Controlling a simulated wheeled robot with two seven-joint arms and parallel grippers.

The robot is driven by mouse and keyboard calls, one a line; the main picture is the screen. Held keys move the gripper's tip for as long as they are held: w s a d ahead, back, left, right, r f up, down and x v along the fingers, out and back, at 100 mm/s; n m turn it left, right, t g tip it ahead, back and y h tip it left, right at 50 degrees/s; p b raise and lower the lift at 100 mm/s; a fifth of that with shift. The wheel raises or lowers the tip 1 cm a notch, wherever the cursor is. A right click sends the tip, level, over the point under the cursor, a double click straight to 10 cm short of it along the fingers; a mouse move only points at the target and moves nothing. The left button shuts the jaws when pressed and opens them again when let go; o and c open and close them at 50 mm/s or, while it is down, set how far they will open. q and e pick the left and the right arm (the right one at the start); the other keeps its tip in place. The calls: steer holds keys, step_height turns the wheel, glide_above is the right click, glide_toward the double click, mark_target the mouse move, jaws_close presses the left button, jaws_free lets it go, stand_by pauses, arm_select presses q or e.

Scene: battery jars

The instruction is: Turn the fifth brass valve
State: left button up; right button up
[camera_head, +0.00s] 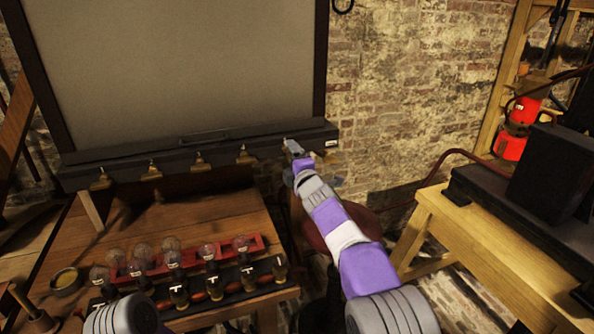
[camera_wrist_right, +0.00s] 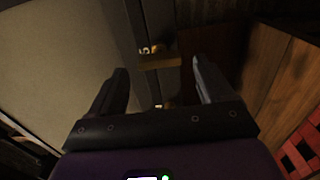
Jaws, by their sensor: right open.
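Several brass valves sit in a row along the dark ledge (camera_head: 200,150) under the large grey panel. Four show clearly in the head view: the first (camera_head: 101,182), second (camera_head: 152,172), third (camera_head: 199,163) and fourth (camera_head: 245,155). My right gripper (camera_head: 292,147) is at the ledge's right end and hides the fifth position in the head view. In the right wrist view my right gripper (camera_wrist_right: 160,72) is open, with a brass valve (camera_wrist_right: 158,62) across the gap between its fingertips. My left gripper is out of view.
A wooden table (camera_head: 480,238) with a black box (camera_head: 552,175) is at the right. A brick wall is behind.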

steer(key=shift+b+v, duration=0.4)
steer(key=shift+v, duration=2.15)
